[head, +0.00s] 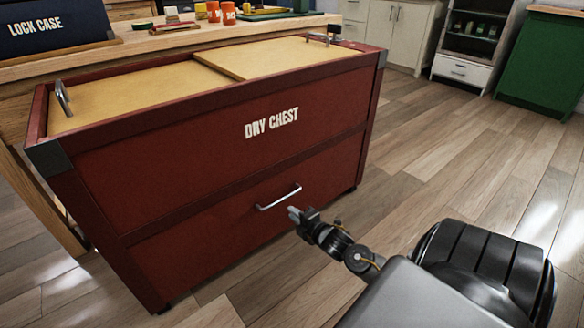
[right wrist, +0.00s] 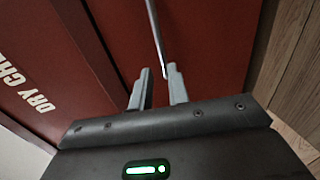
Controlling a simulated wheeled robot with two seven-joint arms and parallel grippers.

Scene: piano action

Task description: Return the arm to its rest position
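The red dry chest (head: 190,150) stands on the floor in front of the bench. A silver bar handle (head: 279,197) is on its lower front panel, which looks closed. My right gripper (head: 294,213) is just in front of the chest, close to the right end of this handle. In the right wrist view my right gripper (right wrist: 160,82) has its two fingers apart, with a gap between them. The handle (right wrist: 154,35) runs down toward that gap; I cannot tell whether it touches a finger. My left gripper is not in view.
The chest has two wooden lid panels (head: 130,90) with small metal handles on top. A bench (head: 160,40) behind carries a dark lock case (head: 50,25) and orange cups (head: 228,13). The wooden floor (head: 440,150) at right is clear. White and green cabinets stand at the back.

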